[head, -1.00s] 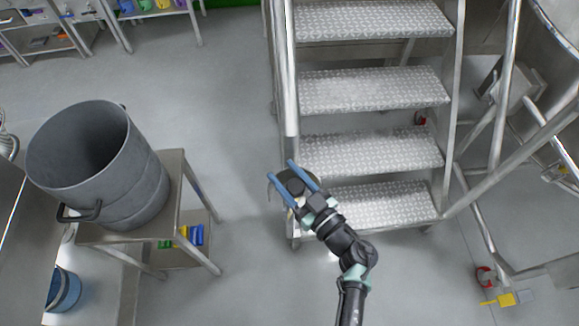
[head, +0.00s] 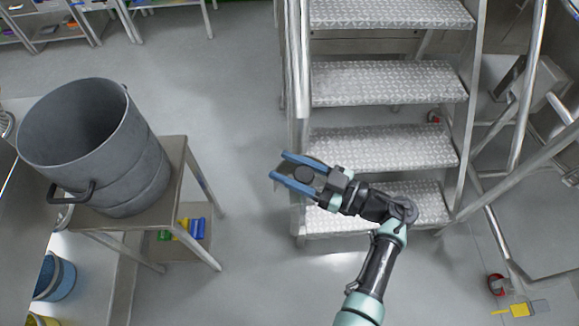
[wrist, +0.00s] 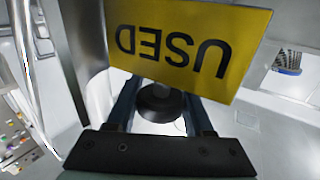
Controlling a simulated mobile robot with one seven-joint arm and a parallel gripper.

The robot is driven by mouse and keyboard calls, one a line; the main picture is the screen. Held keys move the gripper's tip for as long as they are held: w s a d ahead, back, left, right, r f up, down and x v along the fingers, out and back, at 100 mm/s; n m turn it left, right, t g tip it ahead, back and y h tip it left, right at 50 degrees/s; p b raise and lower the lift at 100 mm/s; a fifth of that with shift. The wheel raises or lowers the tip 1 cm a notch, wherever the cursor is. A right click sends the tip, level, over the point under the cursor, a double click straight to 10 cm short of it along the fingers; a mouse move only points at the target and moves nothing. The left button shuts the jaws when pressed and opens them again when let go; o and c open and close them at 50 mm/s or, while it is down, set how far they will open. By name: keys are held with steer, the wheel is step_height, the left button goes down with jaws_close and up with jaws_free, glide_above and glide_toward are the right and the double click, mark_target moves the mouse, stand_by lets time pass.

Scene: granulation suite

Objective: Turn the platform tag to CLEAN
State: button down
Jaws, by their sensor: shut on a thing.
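The platform tag (wrist: 190,40) fills the upper middle of the wrist view, a yellow plate with USED in black, upside down in the picture. My gripper (head: 278,167) is at the lower left side of the platform's steps (head: 385,148); its two blue fingers point left. In the wrist view the fingers reach up to the tag and pass behind its lower edge, so their tips are hidden. A dark round knob-like part (wrist: 160,103) sits between the fingers. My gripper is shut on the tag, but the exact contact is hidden. The tag's lettering cannot be made out in the head view.
The steps' handrail (head: 299,75) rises close beside my gripper. A large grey drum (head: 90,150) stands on a steel table at left. A blue bucket (head: 56,278) is below. A yellow brush (head: 517,310) lies at lower right. The floor between table and steps is clear.

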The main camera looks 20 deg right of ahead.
steer(key=shift+c, duration=1.4)
jaws_free()
steer(key=b+v, duration=0.1)
steer(key=v, duration=1.2)
